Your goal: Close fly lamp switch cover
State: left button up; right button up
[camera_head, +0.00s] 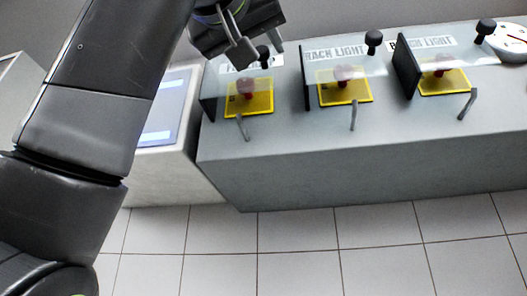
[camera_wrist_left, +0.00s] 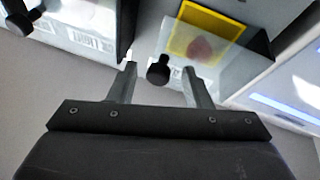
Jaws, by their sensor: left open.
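The leftmost switch on the grey console has a yellow plate (camera_head: 262,104) with a red button (camera_head: 246,88). A clear cover with a dark side panel (camera_head: 208,92) stands around it. Its label is mostly hidden by my left gripper (camera_head: 261,48). The cover's black knob (camera_head: 264,57) shows just by the fingertips. In the left wrist view, the open left gripper (camera_wrist_left: 160,84) has the black knob (camera_wrist_left: 158,69) between its two fingers, with gaps at both sides. The yellow plate (camera_wrist_left: 208,28) shows beyond, partly through the clear cover. I cannot tell how far the cover is tilted.
Two more covered switches stand to the right, a middle one (camera_head: 357,97) and a right one (camera_head: 452,88), with labels reading RACK LIGHT. A white round dial (camera_head: 510,37) is at the far right. A screen (camera_head: 166,110) stands left of the console (camera_head: 290,165). Tiled floor is clear in front.

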pick_arm(q)
jog(key=b+v, duration=0.6)
jog(key=v, duration=1)
jog(key=shift+s+d+r+b, duration=0.35)
jog(key=shift+w, duration=0.1)
